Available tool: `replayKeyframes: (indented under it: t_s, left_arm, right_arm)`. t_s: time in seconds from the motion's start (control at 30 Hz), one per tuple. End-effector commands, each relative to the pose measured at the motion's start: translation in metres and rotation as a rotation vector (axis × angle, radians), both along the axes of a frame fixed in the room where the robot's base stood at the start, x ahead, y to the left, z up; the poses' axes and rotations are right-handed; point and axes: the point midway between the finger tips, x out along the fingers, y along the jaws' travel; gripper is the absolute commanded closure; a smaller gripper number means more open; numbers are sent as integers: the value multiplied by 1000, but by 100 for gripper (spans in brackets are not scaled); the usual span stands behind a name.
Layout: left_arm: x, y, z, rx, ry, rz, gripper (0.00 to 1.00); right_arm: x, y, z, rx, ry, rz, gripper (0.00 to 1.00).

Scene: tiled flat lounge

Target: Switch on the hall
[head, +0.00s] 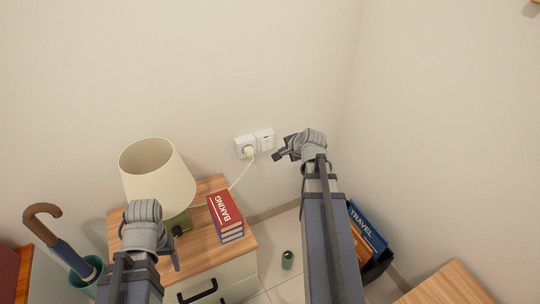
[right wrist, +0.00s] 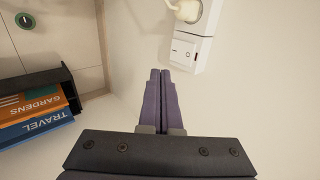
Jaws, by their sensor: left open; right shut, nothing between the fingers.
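A white wall plate (head: 265,139) has a rocker switch on its right part, which the right wrist view shows close up (right wrist: 184,50).
Red-topped books (head: 225,211) lie on the wooden cabinet (head: 205,245). An umbrella (head: 60,245) stands in a green holder at left. A dark box of books (head: 368,228) is on the floor at right.

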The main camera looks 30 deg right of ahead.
Motion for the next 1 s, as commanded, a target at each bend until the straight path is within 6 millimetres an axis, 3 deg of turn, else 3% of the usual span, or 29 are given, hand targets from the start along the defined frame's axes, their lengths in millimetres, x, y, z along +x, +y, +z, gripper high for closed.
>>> replayKeyframes:
  t_s: [0.47, 1.0]
  left_arm:
    - [0, 0, -6, 1, 0, 0, 31]
    - [1, 2, -76, 11, -4, -5, 31]
  right_arm:
    - [4, -3, -6, 3, -3, -6, 100]
    - [68, -6, -75, 2, -3, -5, 100]
